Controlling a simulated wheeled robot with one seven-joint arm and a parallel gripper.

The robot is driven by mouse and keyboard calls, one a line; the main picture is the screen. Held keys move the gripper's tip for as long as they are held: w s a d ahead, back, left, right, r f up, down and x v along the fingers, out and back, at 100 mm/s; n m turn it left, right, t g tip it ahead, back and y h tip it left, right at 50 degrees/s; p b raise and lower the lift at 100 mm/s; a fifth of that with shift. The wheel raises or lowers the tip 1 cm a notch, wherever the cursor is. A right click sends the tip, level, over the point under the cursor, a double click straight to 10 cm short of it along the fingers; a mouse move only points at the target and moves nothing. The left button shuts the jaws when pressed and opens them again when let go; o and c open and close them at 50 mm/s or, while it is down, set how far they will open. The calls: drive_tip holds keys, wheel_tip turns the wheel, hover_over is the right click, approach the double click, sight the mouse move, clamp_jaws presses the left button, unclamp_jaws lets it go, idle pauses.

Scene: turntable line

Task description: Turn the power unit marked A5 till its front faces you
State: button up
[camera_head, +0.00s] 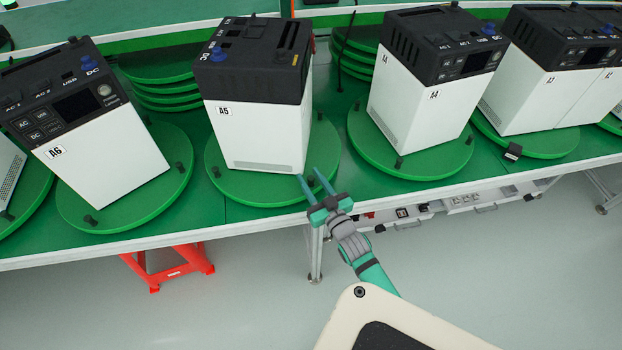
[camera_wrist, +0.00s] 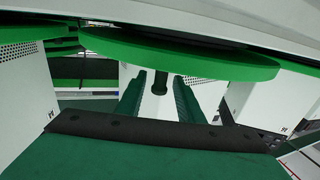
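The power unit marked A5 (camera_head: 257,135) is a white box with a black top. It stands on a round green turntable (camera_head: 225,188) with black pegs at its rim. The side towards me is plain, with the A5 label and a low vent; no display or socket panel shows on it. My gripper (camera_head: 310,176) is open at the turntable's front right rim. In the wrist view, a black peg (camera_wrist: 160,84) sits between the two fingers (camera_wrist: 160,98), with a gap seen on either side. The head view does not show this peg clearly.
Unit A6 (camera_head: 115,155) on its turntable stands at the left, and unit A4 (camera_head: 415,110) at the right, both with display panels showing. More units stand farther right. A red stool (camera_head: 168,264) is below the green table. The floor in front is clear.

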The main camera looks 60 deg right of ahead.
sight(324, 169)
clamp_jaws()
drive_tip(key=shift+d, duration=0.1)
drive_tip(key=shift+s+d+f+y, duration=0.25)
drive_tip(key=shift+d+f+y, duration=0.05)
drive_tip(key=shift+f, duration=0.05)
drive_tip(key=shift+s+d+f+n+t+y, duration=0.1)
drive_tip(key=shift+s+d+n+t+y, duration=0.1)
drive_tip(key=shift+d+n+t+y, duration=0.25)
drive_tip(key=shift+n+y, duration=0.25)
drive_tip(key=shift+s+d+r, duration=0.15)
drive_tip(key=shift+s+d, duration=0.05)
drive_tip(key=shift+d, duration=0.85)
drive_tip(key=shift+s+d+r, duration=0.15)
drive_tip(key=shift+d, duration=0.9)
